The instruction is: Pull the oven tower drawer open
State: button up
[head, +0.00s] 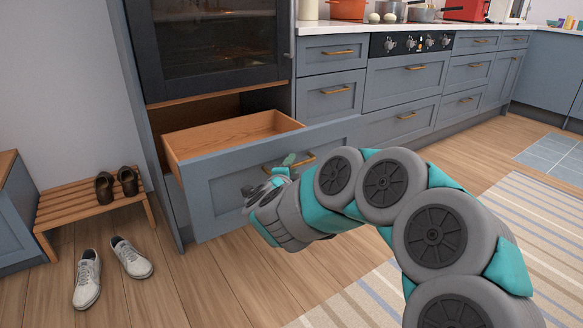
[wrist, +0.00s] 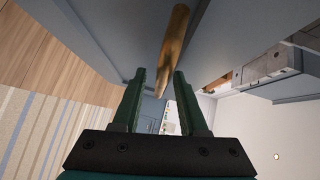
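The oven tower drawer (head: 222,188) has a blue-grey front and a wooden box. It stands well out from the tower below the oven, and its empty-looking inside shows. Its brass bar handle (head: 305,160) is partly hidden behind my gripper (head: 268,176). In the wrist view, the handle (wrist: 175,40) runs down toward the gap between my fingertips (wrist: 159,75). The fingers are apart, with a gap showing beside the bar. I cannot tell whether the bar lies between the tips or just beyond them.
A dark oven (head: 215,45) is above the drawer. A slatted wooden bench (head: 75,208) with dark shoes stands at the left, and pale sneakers (head: 88,280) lie on the floor before it. A striped rug (head: 350,300) covers the floor at the right.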

jog(key=shift+s, duration=0.1)
jog(key=v, duration=0.7)
jog(key=shift+s, duration=0.3)
jog(key=shift+r, duration=0.1)
jog(key=s+a+r+n+g+y+p, duration=0.2)
jog(key=s+a+r+n+y+p, duration=0.1)
jog(key=a+r+n+y, duration=0.4)
jog(key=s+f+n+g+y+p, duration=0.1)
jog(key=s+f+n+g+y, duration=0.15)
jog(key=s+n, duration=0.4)
jog(key=s+d+f+n+g+h+p, duration=0.1)
jog(key=s+d+g, duration=0.3)
jog(key=s+d, duration=0.4)
jog(key=s+d+f+n+g+h+p, duration=0.1)
jog(key=s+d+g, duration=0.4)
jog(key=s, duration=1)
jog(key=s+d+f+n+g+h+p, duration=0.1)
jog(key=s+d+f+n+g+h, duration=0.2)
jog(key=s+d, duration=0.8)
jog(key=shift+s+d+f+g+h+p, duration=0.2)
jog(key=shift+f+g+h+p, duration=0.1)
jog(key=shift+f+g+h, duration=0.3)
